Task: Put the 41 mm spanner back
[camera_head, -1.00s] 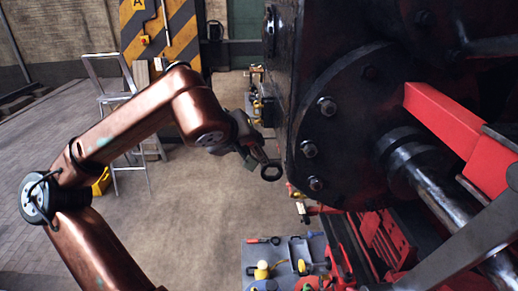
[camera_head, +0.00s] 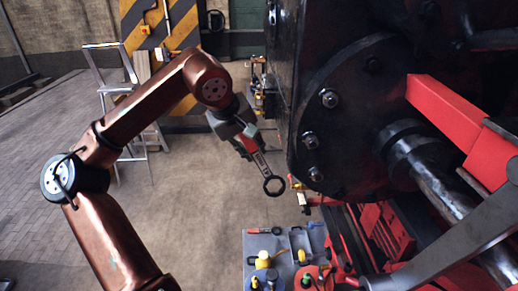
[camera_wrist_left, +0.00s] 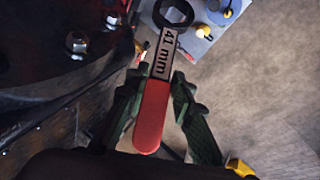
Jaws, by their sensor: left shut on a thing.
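The 41 mm spanner (camera_head: 264,166) has a red grip, a grey shank and a dark ring end. My left gripper (camera_head: 246,141) is shut on its red handle and holds it in the air, ring end pointing down and to the right. In the left wrist view the spanner (camera_wrist_left: 162,67) shows its "41 mm" marking, with green fingers on both sides of the handle. The ring end is beside the dark cylinder cover (camera_head: 345,110) and appears apart from it. My right gripper is not in view.
A grey tool tray (camera_head: 253,243) with several small tools and yellow-topped items is below the spanner. Bolts stick out of the cylinder cover on the right. A stepladder (camera_head: 120,100) and a striped panel (camera_head: 180,30) stand behind. Floor at left is clear.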

